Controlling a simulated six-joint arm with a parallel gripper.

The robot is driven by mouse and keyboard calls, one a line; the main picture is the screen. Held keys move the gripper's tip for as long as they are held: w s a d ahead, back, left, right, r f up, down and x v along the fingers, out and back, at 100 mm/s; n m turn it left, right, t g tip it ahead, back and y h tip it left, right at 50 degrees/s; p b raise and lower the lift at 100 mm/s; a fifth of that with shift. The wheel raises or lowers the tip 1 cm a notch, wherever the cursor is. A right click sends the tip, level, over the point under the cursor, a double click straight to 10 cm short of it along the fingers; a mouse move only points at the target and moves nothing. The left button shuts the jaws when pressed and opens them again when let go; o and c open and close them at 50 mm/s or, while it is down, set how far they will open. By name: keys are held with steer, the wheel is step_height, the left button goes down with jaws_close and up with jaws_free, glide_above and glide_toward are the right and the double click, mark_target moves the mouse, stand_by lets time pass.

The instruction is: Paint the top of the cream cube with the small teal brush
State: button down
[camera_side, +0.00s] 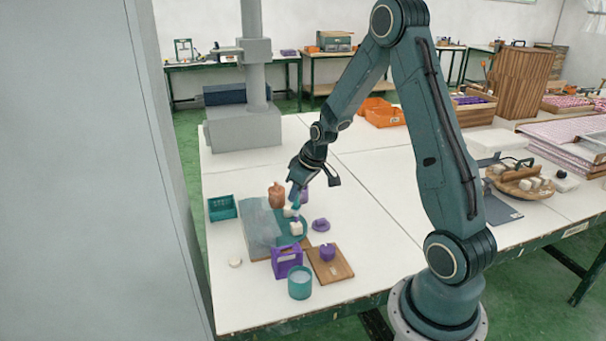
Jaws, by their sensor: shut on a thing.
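My gripper (299,190) points down over the work area at the front left of the table. It is shut on a small teal brush (296,205), which is partly hidden by the fingers. The brush's lower end is near a cream cube (288,212); I cannot tell whether they touch. A second cream cube (296,229) stands just in front of it. Both are on or beside a teal patch (283,238) next to a grey sheet (258,222). Any paint on the cube tops is too small to make out.
A brown figure-like object (276,196) stands close behind the cubes. Around them are a purple item (320,225), a purple holder (286,262), a teal cup (299,289), a wooden board (340,268) and a teal basket (222,208). The table's middle is clear.

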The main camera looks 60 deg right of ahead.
steer(key=shift+f, duration=0.35)
stand_by(0.7)
steer(key=shift+a, duration=0.4)
stand_by(0.3)
steer(key=shift+d+f, duration=0.1)
steer(key=shift+d, duration=0.75)
steer(key=shift+a, duration=0.2)
steer(key=shift+a, duration=0.6)
steer(key=shift+d, duration=0.3)
stand_by(0.3)
steer(key=shift+d, duration=0.35)
